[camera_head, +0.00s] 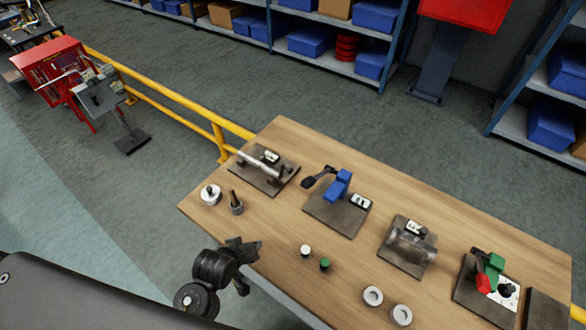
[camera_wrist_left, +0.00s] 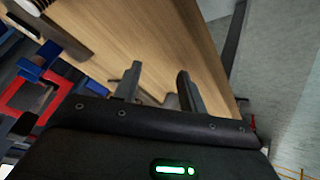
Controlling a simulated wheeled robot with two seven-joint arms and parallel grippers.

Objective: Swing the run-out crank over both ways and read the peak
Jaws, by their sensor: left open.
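Several fixtures stand on the wooden table (camera_head: 400,185). At its far left corner is a dark plate with a silver shaft fixture (camera_head: 262,162) and a small white readout (camera_head: 272,157). This looks like the run-out crank, but the digits are too small to read. To its right is a blue fixture (camera_head: 341,186) with a black lever (camera_head: 318,178) and its own readout (camera_head: 361,201). My left gripper (camera_head: 252,268) is over the near left table edge, apart from all fixtures. It is open and empty, with both fingers also showing in the left wrist view (camera_wrist_left: 157,88). My right gripper is not in view.
A round white-topped part (camera_head: 210,194) and a dark cup (camera_head: 236,206) stand near the left edge. White and green-topped pieces (camera_head: 325,265), pale rings (camera_head: 373,296), a grey cylinder fixture (camera_head: 409,245) and a red-green fixture (camera_head: 489,275) stand rightward. A yellow rail (camera_head: 165,98) runs behind.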

